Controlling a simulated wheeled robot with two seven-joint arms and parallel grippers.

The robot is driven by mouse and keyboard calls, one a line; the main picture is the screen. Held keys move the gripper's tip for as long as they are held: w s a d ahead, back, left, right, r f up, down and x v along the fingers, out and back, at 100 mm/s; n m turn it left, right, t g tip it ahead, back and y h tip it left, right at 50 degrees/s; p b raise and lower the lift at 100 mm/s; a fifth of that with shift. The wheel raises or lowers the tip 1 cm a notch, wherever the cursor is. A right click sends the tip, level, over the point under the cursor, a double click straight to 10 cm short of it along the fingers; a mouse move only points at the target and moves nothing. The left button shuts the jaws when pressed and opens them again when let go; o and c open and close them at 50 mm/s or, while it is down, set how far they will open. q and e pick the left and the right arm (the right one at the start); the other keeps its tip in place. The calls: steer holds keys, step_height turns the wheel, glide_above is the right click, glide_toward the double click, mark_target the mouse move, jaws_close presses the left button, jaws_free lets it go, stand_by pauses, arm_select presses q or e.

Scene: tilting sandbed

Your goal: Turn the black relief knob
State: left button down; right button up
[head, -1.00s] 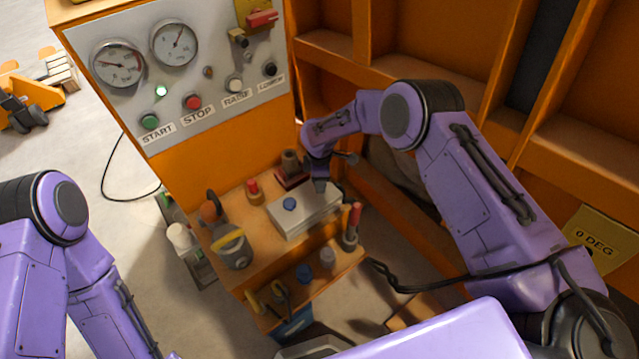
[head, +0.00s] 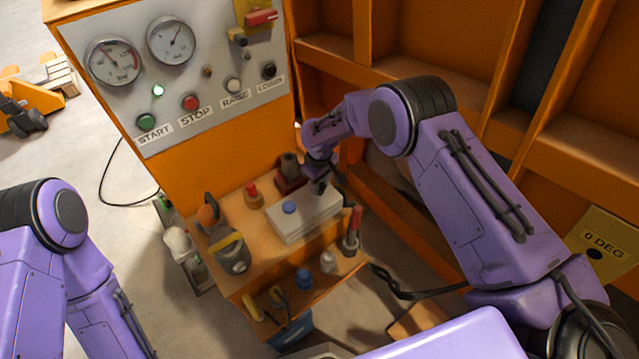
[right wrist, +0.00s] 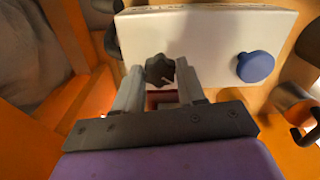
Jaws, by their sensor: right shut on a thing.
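The black relief knob (right wrist: 160,69) is a small lobed knob at the side of a white box (right wrist: 215,45) in the right wrist view. My right gripper (right wrist: 159,82) is shut on it, one finger on each side. In the head view my right gripper (head: 318,188) is at the back right end of the white box (head: 310,222), and the black knob is hidden there. A round blue knob (right wrist: 255,66) sits on the box; it also shows in the head view (head: 289,208). My left arm shows at the left edge, but its gripper is out of view.
The box stands on a wooden shelf (head: 262,255) crowded with a grey and yellow tool (head: 232,252), a red-topped bottle (head: 253,195) and a red-handled item (head: 353,230). The gauge panel (head: 200,80) rises behind, and orange ribbed walls (head: 420,55) stand at right.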

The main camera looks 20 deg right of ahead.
mark_target(320, 186)
steer(key=shift+m, duration=0.5)
steer(key=o, duration=1.1)
steer(key=shift+c, duration=0.2)
step_height(320, 186, up, 11)
steer(key=b, duration=0.1)
steer(key=shift+f, duration=0.2)
